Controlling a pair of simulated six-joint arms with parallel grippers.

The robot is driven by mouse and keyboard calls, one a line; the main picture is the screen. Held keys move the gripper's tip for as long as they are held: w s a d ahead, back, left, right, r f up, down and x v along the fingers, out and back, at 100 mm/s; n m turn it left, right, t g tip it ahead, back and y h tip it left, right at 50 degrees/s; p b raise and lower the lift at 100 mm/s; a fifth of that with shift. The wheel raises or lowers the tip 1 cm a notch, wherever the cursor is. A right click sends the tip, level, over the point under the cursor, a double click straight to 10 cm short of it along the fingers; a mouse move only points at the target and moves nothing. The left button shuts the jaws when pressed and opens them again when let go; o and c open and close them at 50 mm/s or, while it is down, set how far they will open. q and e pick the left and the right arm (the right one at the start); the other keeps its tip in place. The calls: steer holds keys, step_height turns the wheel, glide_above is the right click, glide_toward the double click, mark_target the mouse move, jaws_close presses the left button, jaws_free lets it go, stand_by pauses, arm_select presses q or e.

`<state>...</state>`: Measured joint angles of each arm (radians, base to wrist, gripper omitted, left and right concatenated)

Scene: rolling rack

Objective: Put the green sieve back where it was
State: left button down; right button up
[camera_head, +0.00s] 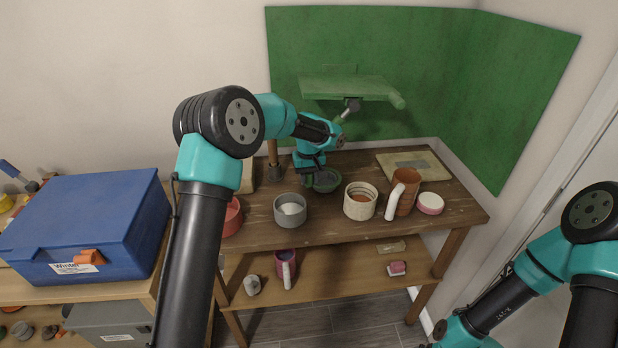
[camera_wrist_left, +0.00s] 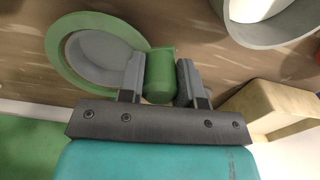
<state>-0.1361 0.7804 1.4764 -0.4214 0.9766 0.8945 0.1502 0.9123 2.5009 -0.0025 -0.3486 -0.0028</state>
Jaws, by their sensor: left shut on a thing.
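The green sieve (camera_head: 327,183) is over the back middle of the brown table in the head view, partly hidden by my left gripper (camera_head: 308,173). In the left wrist view the sieve (camera_wrist_left: 63,48) shows its green ring with a grey mesh or bowl inside. Its short green handle (camera_wrist_left: 159,78) is between the fingers of my left gripper (camera_wrist_left: 160,80), which are shut on it. I cannot tell whether the sieve touches the tabletop. My right arm shows at the lower right, but its fingertips are not visible.
A grey bowl (camera_head: 291,212) with white contents, a cream pot (camera_head: 360,202), a brown mug (camera_head: 404,192) and a pink-white round tin (camera_head: 430,203) stand along the table (camera_head: 330,231). A green shelf (camera_head: 347,88) is above. A blue box (camera_head: 90,215) is at left.

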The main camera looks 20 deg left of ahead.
arm_select(q)
steer(key=shift+f, duration=0.55)
steer(key=c, duration=0.8)
jaws_free()
steer(key=shift+r, duration=0.1)
step_height(320, 180, up, 13)
steer(key=shift+d, duration=0.1)
